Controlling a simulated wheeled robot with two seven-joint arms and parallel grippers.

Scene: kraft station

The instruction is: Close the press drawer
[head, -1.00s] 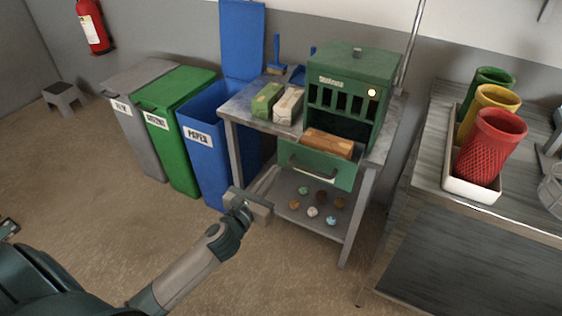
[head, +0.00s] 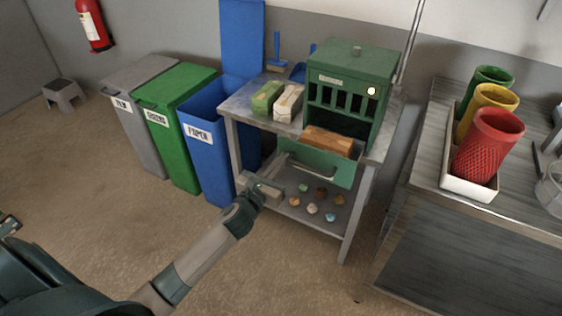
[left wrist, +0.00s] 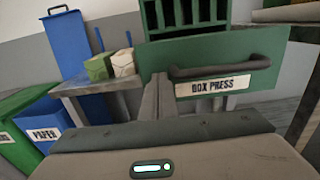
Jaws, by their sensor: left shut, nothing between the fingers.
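The green press (head: 352,80) stands on a grey metal table. Its drawer (head: 318,166) is pulled out toward me, with brown material (head: 328,141) in it. The drawer front also shows in the left wrist view (left wrist: 262,55), with a dark bar handle (left wrist: 220,68) and a "BOX PRESS" label. My left gripper (head: 277,175) is shut and empty, just in front of the drawer's left side. In the left wrist view its fingers (left wrist: 159,85) overlap the drawer front left of the handle; I cannot tell whether they touch it. My right gripper is not in view.
Blue, green and grey bins (head: 210,140) stand left of the table. Several small round items lie on the lower shelf (head: 285,203). A counter with colored cups (head: 487,145) stands at the right.

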